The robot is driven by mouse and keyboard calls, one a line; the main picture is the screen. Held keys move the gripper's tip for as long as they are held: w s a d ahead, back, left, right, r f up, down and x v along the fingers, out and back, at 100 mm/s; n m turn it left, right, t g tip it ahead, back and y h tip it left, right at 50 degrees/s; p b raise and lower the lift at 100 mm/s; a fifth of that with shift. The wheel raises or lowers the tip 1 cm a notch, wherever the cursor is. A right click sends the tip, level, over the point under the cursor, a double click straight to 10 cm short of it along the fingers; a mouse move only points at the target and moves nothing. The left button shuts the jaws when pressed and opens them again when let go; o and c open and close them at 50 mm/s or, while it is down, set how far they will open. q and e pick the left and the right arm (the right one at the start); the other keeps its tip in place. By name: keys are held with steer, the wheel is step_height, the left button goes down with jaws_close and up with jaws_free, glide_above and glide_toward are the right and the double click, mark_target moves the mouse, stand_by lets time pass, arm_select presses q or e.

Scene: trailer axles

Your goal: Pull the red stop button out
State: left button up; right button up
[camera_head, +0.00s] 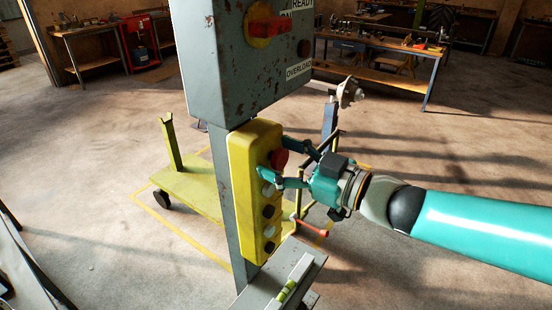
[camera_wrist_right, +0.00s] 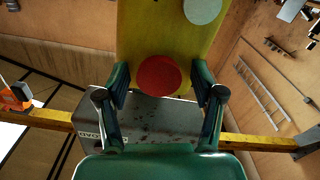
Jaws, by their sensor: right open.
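The red stop button (camera_head: 279,158) sits near the top of a yellow control box (camera_head: 243,175) on a grey post. It also shows as a red disc in the right wrist view (camera_wrist_right: 159,76). My right gripper (camera_head: 292,165) comes in from the right and is open. In the right wrist view its two fingers (camera_wrist_right: 160,88) stand on either side of the red button, with gaps between button and fingers. In the head view the near finger passes below the button and hides part of the box. My left gripper is not in view.
A grey cabinet (camera_head: 225,60) with an orange-red rotary switch (camera_head: 268,25) hangs directly above the yellow box. White and black buttons (camera_head: 268,211) lie below the red one. A yellow cart (camera_head: 200,190) stands behind the post. A grey ledge with a level (camera_head: 285,292) juts out below.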

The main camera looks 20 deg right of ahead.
jaws_close()
steer(key=shift+s+d+f, duration=0.1)
steer(key=shift+s+d, duration=0.3)
steer(key=shift+s, duration=0.05)
steer(key=shift+c, duration=1.3)
jaws_free()
steer(key=shift+o, duration=1.3)
steer(key=shift+s+d, duration=0.1)
steer(key=shift+s, duration=0.1)
steer(key=shift+w, duration=0.1)
